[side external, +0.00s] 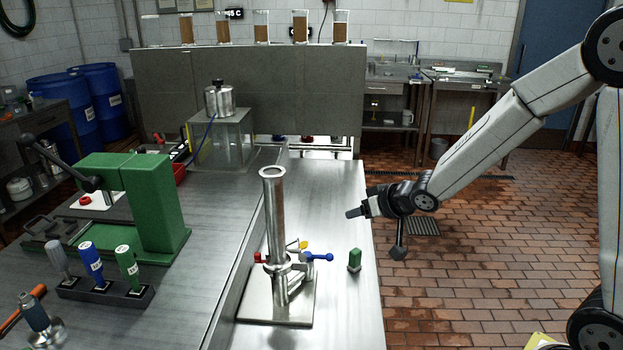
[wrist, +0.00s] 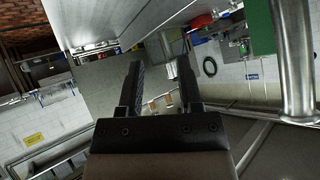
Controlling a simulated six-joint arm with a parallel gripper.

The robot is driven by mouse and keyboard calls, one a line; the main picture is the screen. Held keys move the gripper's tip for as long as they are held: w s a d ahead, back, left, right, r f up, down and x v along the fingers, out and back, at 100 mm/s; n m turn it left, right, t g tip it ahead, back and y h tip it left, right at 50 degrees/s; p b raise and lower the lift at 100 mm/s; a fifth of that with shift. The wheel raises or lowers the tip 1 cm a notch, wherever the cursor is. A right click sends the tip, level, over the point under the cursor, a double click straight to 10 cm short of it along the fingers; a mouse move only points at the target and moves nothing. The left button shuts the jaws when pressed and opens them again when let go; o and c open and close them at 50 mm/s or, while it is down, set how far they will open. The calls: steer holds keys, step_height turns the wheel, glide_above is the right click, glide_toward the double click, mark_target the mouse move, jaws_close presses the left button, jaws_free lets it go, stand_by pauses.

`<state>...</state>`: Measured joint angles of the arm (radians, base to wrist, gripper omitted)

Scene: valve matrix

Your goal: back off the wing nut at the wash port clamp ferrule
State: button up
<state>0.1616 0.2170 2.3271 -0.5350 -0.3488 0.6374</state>
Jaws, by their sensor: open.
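A steel column (side external: 275,215) stands upright on a flat steel plate (side external: 252,310) on the bench. A clamp ring (side external: 277,265) circles its lower part, with a red handle (side external: 260,257), a yellow one (side external: 300,244) and a blue one (side external: 318,257) around it. The wing nut is too small to make out among these parts. A steel tube (wrist: 297,60), likely the column, shows at the right of the wrist view. My gripper (side external: 352,212) is open and empty, to the right of the column and apart from it. Its two fingers (wrist: 159,65) have nothing between them.
A small green-topped piece (side external: 354,260) stands on the bench right of the plate, below my gripper. A green press (side external: 135,205) and a rack (side external: 105,290) of colored-handled tools are at left. A clear box (side external: 222,140) with a steel vessel stands behind. Tiled floor lies right.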

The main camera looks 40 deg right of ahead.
steer(key=w+a+t+y, duration=0.2)
steer(key=w+t+y, duration=0.15)
steer(key=y, duration=0.25)
steer(key=s+a+g+y, duration=0.1)
steer(key=a+y, duration=0.1)
steer(key=y, duration=0.4)
glide_toward(304, 251)
steer(key=shift+w+a+f+m, duration=0.2)
steer(key=shift+w+a+m, duration=0.1)
steer(key=shift+w+a, duration=0.5)
steer(key=shift+w, duration=0.15)
steer(key=shift+x, duration=3.8)
jaws_close()
